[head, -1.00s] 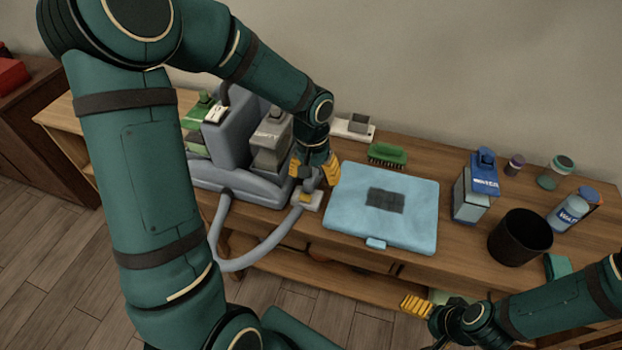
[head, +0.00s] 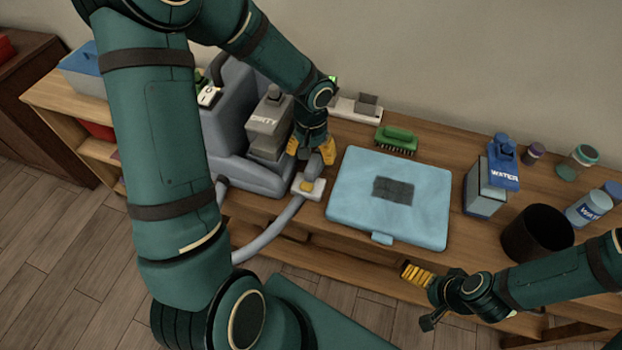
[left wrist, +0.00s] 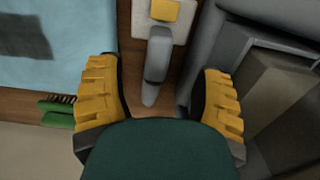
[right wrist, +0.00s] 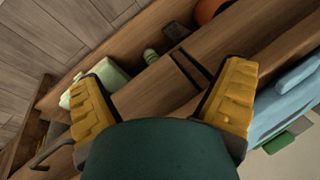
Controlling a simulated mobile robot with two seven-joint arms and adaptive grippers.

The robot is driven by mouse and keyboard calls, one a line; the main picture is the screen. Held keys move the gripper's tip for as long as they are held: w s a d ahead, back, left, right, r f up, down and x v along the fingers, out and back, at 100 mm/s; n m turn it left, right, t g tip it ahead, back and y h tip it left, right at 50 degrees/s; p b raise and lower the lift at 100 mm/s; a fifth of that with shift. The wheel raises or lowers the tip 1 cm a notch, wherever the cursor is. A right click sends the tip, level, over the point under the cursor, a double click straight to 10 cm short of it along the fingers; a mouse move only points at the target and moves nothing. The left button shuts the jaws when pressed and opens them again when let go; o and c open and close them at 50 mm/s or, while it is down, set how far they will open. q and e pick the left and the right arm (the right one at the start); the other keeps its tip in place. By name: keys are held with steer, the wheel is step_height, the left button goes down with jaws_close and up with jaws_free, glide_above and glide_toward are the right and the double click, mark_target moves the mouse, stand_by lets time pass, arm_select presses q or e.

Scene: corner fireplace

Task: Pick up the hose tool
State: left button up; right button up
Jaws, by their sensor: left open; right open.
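The hose tool (head: 314,172) is a grey handle with a pale head and a yellow patch. It lies on the wooden bench between the grey cleaning machine (head: 230,125) and the light blue case, joined to a grey hose (head: 272,235). My left gripper (head: 311,152) is open just above the handle's back end. In the left wrist view, the grey handle of the hose tool (left wrist: 157,62) shows between the two yellow fingers, with gaps on both sides. My right gripper (head: 417,273) is open and empty near the bench's front edge; the right wrist view shows its spread fingers (right wrist: 165,85).
The light blue case (head: 420,215) lies right of the tool, with a green brush (head: 396,140) behind it. A water container (head: 484,192), a black bin (head: 538,232) and bottles stand farther right. The machine stands close on the tool's left. A lower shelf shows beneath.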

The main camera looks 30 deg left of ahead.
mark_target(311, 167)
arm_select(q)
steer(key=f+b, duration=0.1)
steer(key=f, duration=0.4)
steer(key=shift+s+d+f+b, duration=0.1)
steer(key=shift+s+f+b, duration=0.1)
steer(key=shift+f+b, duration=0.15)
jaws_close()
